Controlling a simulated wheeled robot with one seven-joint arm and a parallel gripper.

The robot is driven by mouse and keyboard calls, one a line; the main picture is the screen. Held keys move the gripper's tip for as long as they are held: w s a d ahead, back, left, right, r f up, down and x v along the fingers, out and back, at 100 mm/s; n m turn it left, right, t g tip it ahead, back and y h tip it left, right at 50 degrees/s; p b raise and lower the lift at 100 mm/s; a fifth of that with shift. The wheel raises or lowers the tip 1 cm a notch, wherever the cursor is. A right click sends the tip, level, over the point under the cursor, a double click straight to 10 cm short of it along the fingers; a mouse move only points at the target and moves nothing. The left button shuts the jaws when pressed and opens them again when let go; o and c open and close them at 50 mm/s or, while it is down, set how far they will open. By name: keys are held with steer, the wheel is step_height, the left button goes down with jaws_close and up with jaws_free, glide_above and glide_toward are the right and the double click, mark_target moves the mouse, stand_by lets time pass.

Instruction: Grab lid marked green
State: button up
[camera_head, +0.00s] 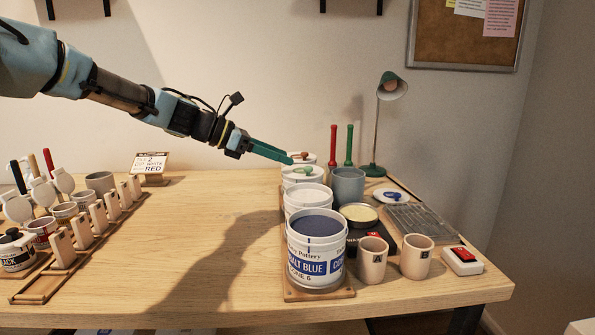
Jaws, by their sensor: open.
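My gripper (284,157) reaches in from the upper left, its teal fingers pointing down and right. It is open, and its tips are at or just above the back jars; I cannot tell whether they touch. A loose white lid with a blue-green knob (391,195) lies at the right, near the grey tray.
A cobalt blue tub (316,262) stands at the front of the jar row on a wooden base. A grey cup (347,186), cups A (372,262) and B (415,257), and a green lamp (376,168) stand right. The table middle (215,225) is clear.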

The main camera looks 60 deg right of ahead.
mark_target(307, 167)
steer(key=shift+p+x, duration=0.95)
steer(key=shift+x, duration=2.35)
steer(key=shift+a+f, duration=0.1)
steer(key=shift+f, duration=0.1)
jaws_close()
